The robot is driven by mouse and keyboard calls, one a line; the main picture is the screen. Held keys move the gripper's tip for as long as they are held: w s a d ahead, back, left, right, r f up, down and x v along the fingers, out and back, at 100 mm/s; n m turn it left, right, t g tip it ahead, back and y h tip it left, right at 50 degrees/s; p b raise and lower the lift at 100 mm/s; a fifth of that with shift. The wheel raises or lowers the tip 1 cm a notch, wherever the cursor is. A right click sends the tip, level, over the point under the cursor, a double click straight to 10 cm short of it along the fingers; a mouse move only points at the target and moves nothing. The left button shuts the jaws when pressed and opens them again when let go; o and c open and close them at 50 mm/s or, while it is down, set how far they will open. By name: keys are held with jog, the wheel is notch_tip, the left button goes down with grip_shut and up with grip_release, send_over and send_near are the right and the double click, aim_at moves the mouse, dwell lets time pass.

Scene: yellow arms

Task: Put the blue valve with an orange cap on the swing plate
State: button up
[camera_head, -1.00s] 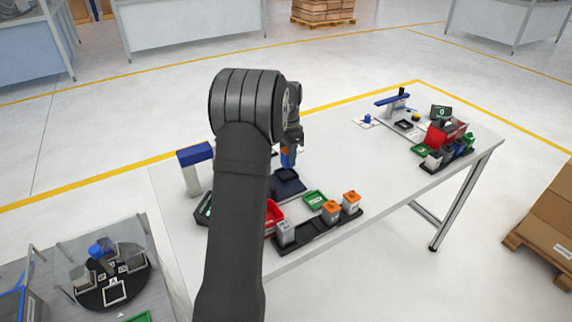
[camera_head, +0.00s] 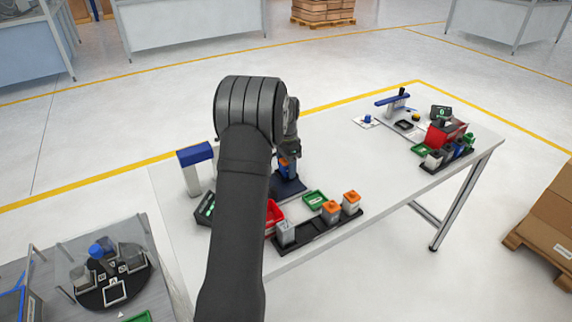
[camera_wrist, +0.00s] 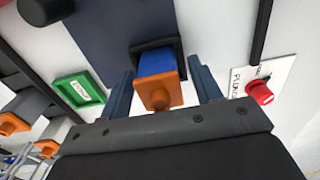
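The blue valve with an orange cap (camera_wrist: 158,78) sits upright in a black square holder (camera_wrist: 150,45) on a dark blue plate (camera_wrist: 105,30) in the wrist view. This plate, which I take as the swing plate, also shows in the head view (camera_head: 291,187). My gripper (camera_wrist: 163,85) has one finger on each side of the valve, with narrow gaps between fingers and valve, so it looks open. In the head view my gripper (camera_head: 288,162) is low over the plate, and my arm hides part of it.
A green tray (camera_head: 315,198), a red bin (camera_head: 274,212) and a black rack (camera_head: 325,232) with orange-capped parts stand near the front edge. A blue-topped post (camera_head: 195,157) is at left. A red knob (camera_wrist: 260,92) is right of the gripper. The table's middle is clear.

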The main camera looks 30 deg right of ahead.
jog(key=shift+r, duration=0.1)
notch_tip(320, 180, up, 12)
jog(key=shift+r, duration=0.1)
dwell(0.5)
jog(key=shift+f, duration=4.25)
